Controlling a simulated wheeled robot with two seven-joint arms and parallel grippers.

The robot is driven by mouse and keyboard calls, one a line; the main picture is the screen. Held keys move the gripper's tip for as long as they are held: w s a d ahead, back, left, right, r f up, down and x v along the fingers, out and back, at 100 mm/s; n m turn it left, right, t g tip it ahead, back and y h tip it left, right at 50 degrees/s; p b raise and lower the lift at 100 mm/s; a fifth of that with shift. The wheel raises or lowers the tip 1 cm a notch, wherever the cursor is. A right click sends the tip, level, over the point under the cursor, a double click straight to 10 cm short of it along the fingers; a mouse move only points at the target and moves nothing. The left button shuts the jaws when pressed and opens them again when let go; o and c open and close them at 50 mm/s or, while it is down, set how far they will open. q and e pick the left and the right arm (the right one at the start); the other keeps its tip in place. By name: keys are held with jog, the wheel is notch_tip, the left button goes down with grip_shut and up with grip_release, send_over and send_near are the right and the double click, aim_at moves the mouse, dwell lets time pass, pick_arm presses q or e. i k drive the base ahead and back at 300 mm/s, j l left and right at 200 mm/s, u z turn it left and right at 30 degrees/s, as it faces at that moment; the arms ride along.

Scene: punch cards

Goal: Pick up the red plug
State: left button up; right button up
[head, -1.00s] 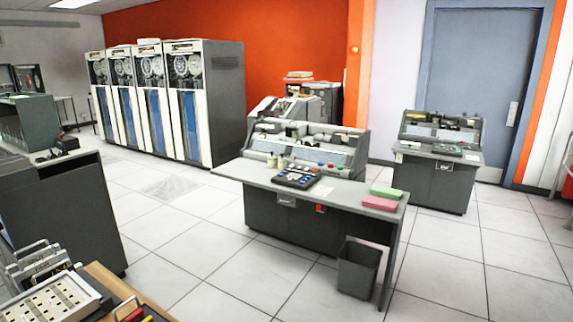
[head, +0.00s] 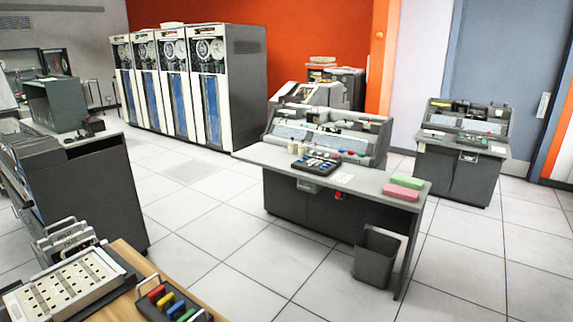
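A red plug (head: 156,293) sits in a dark tray (head: 147,308) on a wooden tabletop at the bottom left of the head view. It lies at the left end of a row with yellow, blue and green plugs beside it. The tray is partly cut off by the bottom edge of the picture. Neither of my grippers shows in the head view.
A pale panel with slots (head: 70,285) lies left of the tray on the wooden tabletop (head: 128,257). A grey desk (head: 350,184) with a keypad and card stacks stands mid-room, a bin (head: 376,257) beside it. Bare tiled floor (head: 225,240) lies between.

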aim_at(160, 290)
jog(key=u, duration=1.6)
jog(key=l+u, duration=0.3)
jog(key=l, duration=0.15)
jog(key=l+u, duration=0.25)
jog(key=l, duration=0.2)
jog(key=k+l+u, duration=0.1)
jog(key=l+u, duration=0.2)
jog(key=k+l+u, duration=0.15)
jog(key=l+u, duration=0.15)
jog(key=l, duration=0.2)
jog(key=k+l+u, duration=0.25)
jog(key=l, duration=0.15)
jog(key=i, duration=0.05)
